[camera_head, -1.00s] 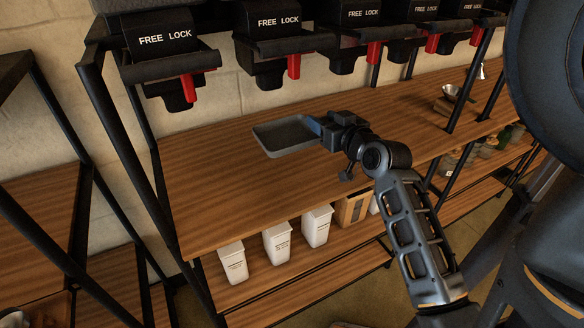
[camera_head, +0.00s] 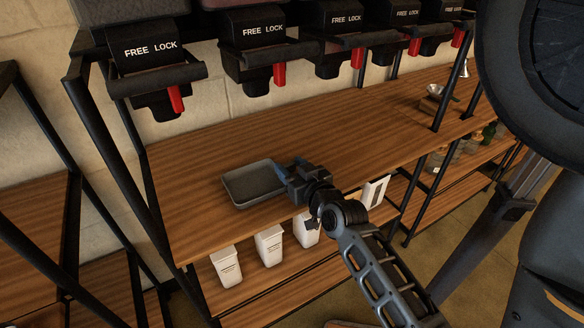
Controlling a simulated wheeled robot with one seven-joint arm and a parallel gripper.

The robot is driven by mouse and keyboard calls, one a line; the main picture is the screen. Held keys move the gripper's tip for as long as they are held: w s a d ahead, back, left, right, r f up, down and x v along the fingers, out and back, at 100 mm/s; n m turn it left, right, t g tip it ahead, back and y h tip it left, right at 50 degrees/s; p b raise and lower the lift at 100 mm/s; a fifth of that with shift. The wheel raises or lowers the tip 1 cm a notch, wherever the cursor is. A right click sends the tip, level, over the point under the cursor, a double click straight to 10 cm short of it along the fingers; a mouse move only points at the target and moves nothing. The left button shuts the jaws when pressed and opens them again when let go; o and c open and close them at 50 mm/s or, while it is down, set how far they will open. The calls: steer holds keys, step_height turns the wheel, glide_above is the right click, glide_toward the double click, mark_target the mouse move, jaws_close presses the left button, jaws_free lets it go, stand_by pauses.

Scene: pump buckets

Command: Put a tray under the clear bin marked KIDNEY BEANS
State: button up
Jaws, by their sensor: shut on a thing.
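A shallow grey tray (camera_head: 252,186) is over the wooden shelf, toward its front left. My gripper (camera_head: 282,176) is shut on the tray's right edge. The tray looks level and low, at or just above the wood; I cannot tell if it touches. Several bins hang in a row above the shelf, and only their black FREE LOCK dispensers with red levers show, such as the leftmost dispenser (camera_head: 155,70) and the second dispenser (camera_head: 258,50). The bin bodies and any KIDNEY BEANS label are out of view.
Black rack posts (camera_head: 108,140) stand at the shelf's left end. Several white containers (camera_head: 268,246) stand on the lower shelf. A metal scoop or funnel (camera_head: 437,92) and bowl-like items are at the far right. The wooden shelf (camera_head: 330,140) behind the tray is clear.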

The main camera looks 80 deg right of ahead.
steer(key=o, duration=1.1)
steer(key=b+v, duration=0.1)
steer(key=v, duration=0.5)
steer(key=shift+f, duration=0.15)
steer(key=shift+v, duration=0.75)
